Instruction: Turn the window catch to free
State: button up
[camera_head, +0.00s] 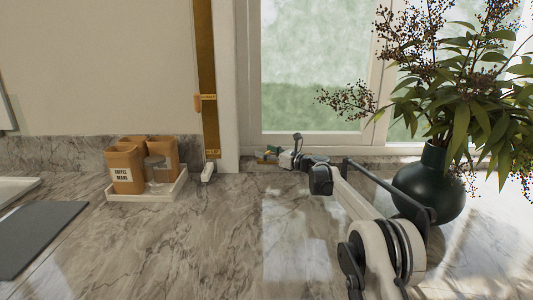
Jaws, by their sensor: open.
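A tall window (310,80) in a pale frame stands behind the counter. My gripper (283,158) is small and far off at the foot of the window, at the end of my arm, which reaches in from the lower right. It is open. A small yellow and green piece (267,154) shows just left of my gripper, low by the window frame; whether they touch and whether this is the catch, I cannot tell. A brown upright strip (205,60) left of the window carries a small orange piece (198,102) and small labels too small to read.
A dark round vase (430,185) with leafy, berried branches stands right of my arm, close to it. Brown canisters (124,168) and a glass sit in a white tray (150,194) at the left. A dark mat (35,235) lies far left. The middle marble counter (190,240) is clear.

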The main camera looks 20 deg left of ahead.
jog(key=v, duration=1.2)
jog(key=shift+c, duration=0.6)
